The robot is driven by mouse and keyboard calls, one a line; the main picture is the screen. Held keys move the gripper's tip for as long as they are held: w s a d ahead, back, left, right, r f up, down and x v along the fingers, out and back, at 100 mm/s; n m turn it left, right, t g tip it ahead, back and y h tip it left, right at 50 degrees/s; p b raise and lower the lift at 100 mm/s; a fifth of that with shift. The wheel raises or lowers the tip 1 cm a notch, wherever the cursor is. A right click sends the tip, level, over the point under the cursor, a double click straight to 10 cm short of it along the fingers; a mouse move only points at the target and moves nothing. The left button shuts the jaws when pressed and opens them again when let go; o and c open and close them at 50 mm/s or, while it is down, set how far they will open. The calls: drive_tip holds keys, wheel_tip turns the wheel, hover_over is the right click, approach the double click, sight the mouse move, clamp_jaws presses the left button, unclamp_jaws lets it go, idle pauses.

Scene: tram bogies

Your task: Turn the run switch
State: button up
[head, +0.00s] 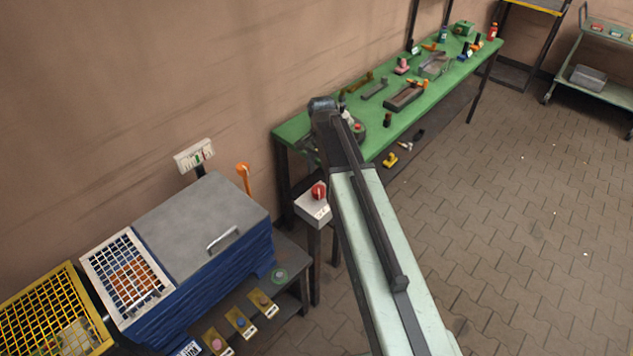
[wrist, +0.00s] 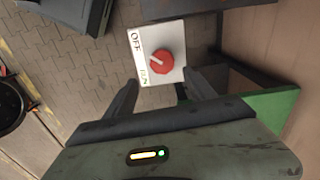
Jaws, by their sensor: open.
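The run switch is a red round knob (head: 319,191) on a pale box (head: 314,209) that stands on a dark post beside the green bench. In the wrist view the red knob (wrist: 162,63) sits on the white box face (wrist: 172,37), with OFF lettering at its upper left and RUN at its lower left. A pale pointer mark on the knob points left and slightly up. My gripper (wrist: 160,84) is open and empty, its dark fingers below the knob on either side, apart from it. In the head view my arm passes right of the box, and the fingers cannot be made out.
A green bench (head: 385,142) with tools and parts runs along the wall behind the box. A blue cabinet (head: 215,275) with a grey lid stands left of the post. An orange handle (head: 243,175) rises behind it.

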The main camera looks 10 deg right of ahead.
sight(318, 189)
drive_tip(key=f+b, duration=0.5)
drive_tip(key=a+f+b, duration=0.1)
drive_tip(key=f+b, duration=0.1)
drive_tip(key=f, duration=0.1)
drive_tip(key=shift+b, duration=0.3)
drive_tip(key=shift+r, duration=0.1)
drive_tip(key=shift+c, duration=0.3)
